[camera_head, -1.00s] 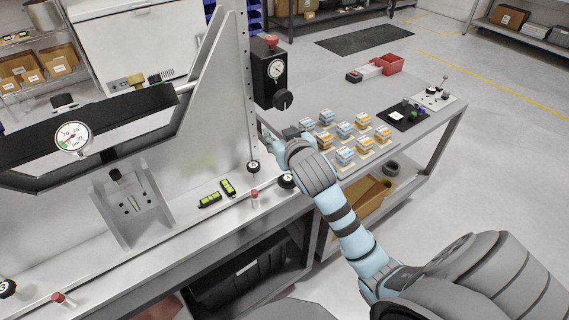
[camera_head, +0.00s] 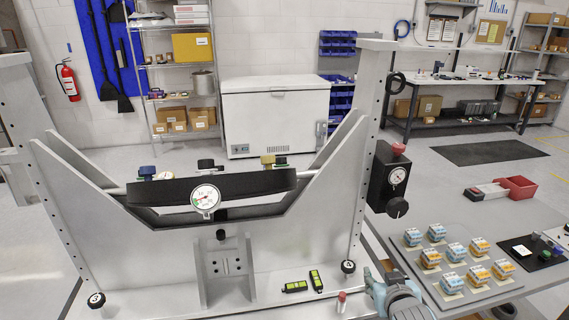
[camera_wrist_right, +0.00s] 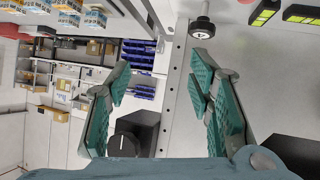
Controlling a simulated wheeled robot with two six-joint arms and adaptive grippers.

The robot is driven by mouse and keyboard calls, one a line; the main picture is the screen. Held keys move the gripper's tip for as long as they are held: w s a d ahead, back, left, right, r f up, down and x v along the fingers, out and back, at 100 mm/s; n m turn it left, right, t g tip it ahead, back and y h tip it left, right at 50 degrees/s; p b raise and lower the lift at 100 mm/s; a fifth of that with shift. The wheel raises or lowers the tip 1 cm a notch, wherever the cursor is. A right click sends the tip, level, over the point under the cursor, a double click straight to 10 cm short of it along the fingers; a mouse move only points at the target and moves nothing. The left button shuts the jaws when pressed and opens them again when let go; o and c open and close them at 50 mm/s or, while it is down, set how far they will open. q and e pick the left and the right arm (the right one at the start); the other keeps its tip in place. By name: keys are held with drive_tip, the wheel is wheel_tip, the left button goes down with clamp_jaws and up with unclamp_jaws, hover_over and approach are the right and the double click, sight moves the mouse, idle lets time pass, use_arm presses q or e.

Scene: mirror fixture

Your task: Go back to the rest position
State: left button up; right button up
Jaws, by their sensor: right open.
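My right gripper (camera_wrist_right: 157,95) is open in the right wrist view, with two green-padded fingers apart and nothing between them. In the head view, part of my right gripper and wrist (camera_head: 392,296) shows at the bottom, in front of the fixture's right end. The grey mirror fixture (camera_head: 130,270) fills the middle, with a dark curved bar (camera_head: 255,183) and a dial gauge (camera_head: 206,198) on it. My left gripper is not in view.
A black gauge box (camera_head: 385,178) is on the fixture's right post. A side table with several blue and orange blocks (camera_head: 452,281) lies right. A white chest freezer (camera_head: 270,115) stands behind.

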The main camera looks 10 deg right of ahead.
drive_tip(key=s+a+f+n+g+y, duration=0.15)
drive_tip(key=s+f, duration=0.25)
drive_tip(key=s, duration=0.5)
drive_tip(key=s+a+f+g, duration=0.3)
drive_tip(key=s+f, duration=0.2)
drive_tip(key=s, duration=0.4)
drive_tip(key=s+a+f+n+g+y, duration=0.1)
drive_tip(key=s+a+f+g, duration=0.25)
drive_tip(key=s, duration=0.55)
wheel_tip(320, 180, down, 19)
drive_tip(key=s+d, duration=0.2)
drive_tip(key=s+d+f+g, duration=0.1)
drive_tip(key=s+f+g, duration=0.1)
drive_tip(key=s+f, duration=1.2)
drive_tip(key=shift+m, duration=0.35)
